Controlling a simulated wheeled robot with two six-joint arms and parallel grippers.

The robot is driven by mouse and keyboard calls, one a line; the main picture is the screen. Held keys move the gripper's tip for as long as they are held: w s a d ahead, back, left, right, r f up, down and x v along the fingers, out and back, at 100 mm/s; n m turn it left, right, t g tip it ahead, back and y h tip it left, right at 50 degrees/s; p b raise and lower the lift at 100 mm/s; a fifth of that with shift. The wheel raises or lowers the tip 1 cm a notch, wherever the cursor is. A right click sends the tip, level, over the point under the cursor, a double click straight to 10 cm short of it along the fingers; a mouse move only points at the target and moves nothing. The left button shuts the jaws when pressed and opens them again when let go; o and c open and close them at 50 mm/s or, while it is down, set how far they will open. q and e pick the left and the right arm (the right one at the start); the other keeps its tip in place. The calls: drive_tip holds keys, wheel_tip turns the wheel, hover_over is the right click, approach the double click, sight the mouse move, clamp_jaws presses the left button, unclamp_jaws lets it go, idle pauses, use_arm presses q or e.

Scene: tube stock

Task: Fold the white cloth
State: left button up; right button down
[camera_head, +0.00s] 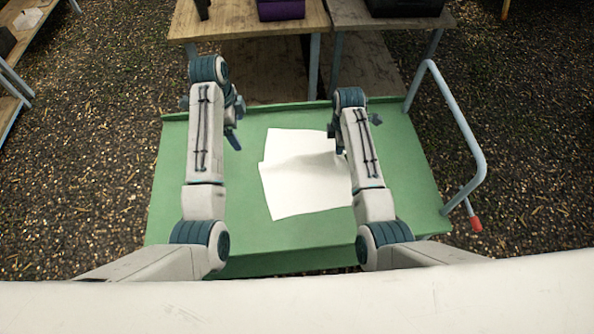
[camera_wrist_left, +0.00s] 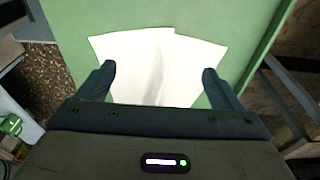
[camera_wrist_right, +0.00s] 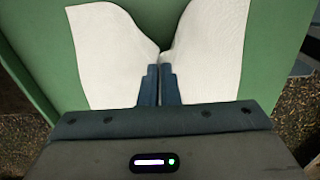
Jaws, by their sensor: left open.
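The white cloth (camera_head: 300,185) lies on the green cart top, with a raised, shaded ridge toward its right side. My right gripper (camera_head: 338,146) is at that ridge. In the right wrist view its fingers (camera_wrist_right: 160,72) are closed together, and the cloth (camera_wrist_right: 208,50) draws in to a pinch at their tips. My left gripper (camera_head: 234,130) is to the left of the cloth, over bare green surface. In the left wrist view its fingers (camera_wrist_left: 159,76) are wide apart and empty, with the cloth (camera_wrist_left: 135,55) beyond them. My right arm hides part of the cloth's right edge.
The green cart top (camera_head: 405,170) has free room left and right of the cloth. A bent metal handle (camera_head: 452,110) with a red end rises at the right. Wooden tables (camera_head: 245,20) holding a purple box (camera_head: 281,9) and a dark case stand behind.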

use_arm(q)
drive_tip(key=shift+a+r, duration=0.1)
drive_tip(key=shift+r, duration=0.65)
use_arm(e)
drive_tip(key=shift+f, duration=0.1)
drive_tip(key=shift+c, duration=1.4)
unclamp_jaws()
use_arm(q)
wheel_tip(320, 180, up, 6)
drive_tip(key=p, duration=0.6)
drive_tip(key=shift+r, duration=0.25)
use_arm(e)
wheel_tip(320, 180, up, 6)
drive_tip(key=shift+f, duration=0.2)
use_arm(q)
drive_tip(key=shift+f, duration=0.1)
